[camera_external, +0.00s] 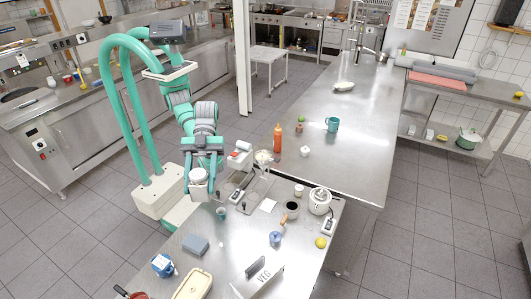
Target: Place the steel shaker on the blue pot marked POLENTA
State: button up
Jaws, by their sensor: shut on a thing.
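My gripper (199,188) hangs pointing down over the left edge of the near steel table. It is shut on a small grey metallic thing, which looks like the steel shaker (198,194); the jaws hide much of it. A blue pot (163,265) with a pale label stands at the table's near left, below and left of my gripper and apart from it. Its lettering is too small to read. A smaller blue container (275,239) stands farther right, and I cannot read any marking on it.
A blue-grey block (195,244) lies between my gripper and the labelled pot. A cream box (193,285) and a VEG holder (258,279) stand in front. A small cup (221,213), a dark-topped jar (292,209) and a white pot (319,201) are to the right.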

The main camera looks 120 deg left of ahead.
jog(key=s+d+f+m+g+h, duration=0.1)
jog(key=s+d+f+m+g, duration=0.15)
jog(key=s+f, duration=0.8)
jog(key=s+d+f+m+g+h, duration=0.1)
jog(key=s+f+m+g, duration=0.45)
jog(key=s, duration=0.75)
jog(key=n+t, duration=0.1)
jog(key=n, duration=0.1)
send_over(161, 262)
jog(key=f, duration=1)
jog(key=shift+s+a+f, duration=0.25)
jog(key=shift+a+f, duration=0.05)
jog(key=shift+f, duration=0.05)
jog(key=shift+w+d+f, duration=0.15)
jog(key=shift+d+f, duration=0.05)
jog(key=shift+f, duration=1.7)
jog(key=shift+f, duration=0.1)
jog(key=o, duration=1.2)
jog(key=shift+c, duration=0.2)
